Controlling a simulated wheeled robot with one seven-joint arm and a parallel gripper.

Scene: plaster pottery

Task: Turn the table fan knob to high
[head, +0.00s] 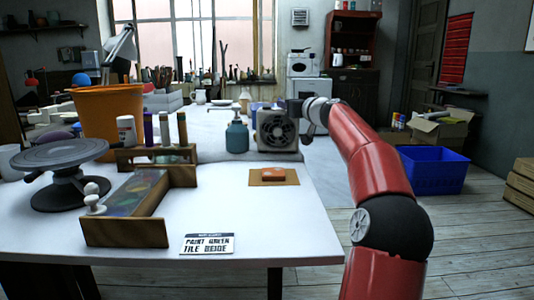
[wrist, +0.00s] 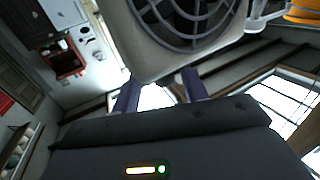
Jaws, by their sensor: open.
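The table fan (head: 277,130) is a small grey box with a dark round grille, standing on the white table. My gripper (head: 307,116) is at the fan's upper right side in the head view. In the wrist view the fan's pale housing and grille (wrist: 185,20) fill the top middle. The two dark fingers of my gripper (wrist: 158,84) are spread apart there, with the edge of the housing just beyond their tips. I cannot tell whether they touch it. I cannot make out the knob or its setting in either view.
A teal bottle (head: 237,136) stands close to the fan's left. A wooden tray (head: 130,207), a turntable (head: 58,157) and an orange bucket (head: 108,115) occupy the left. The table's front right is clear.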

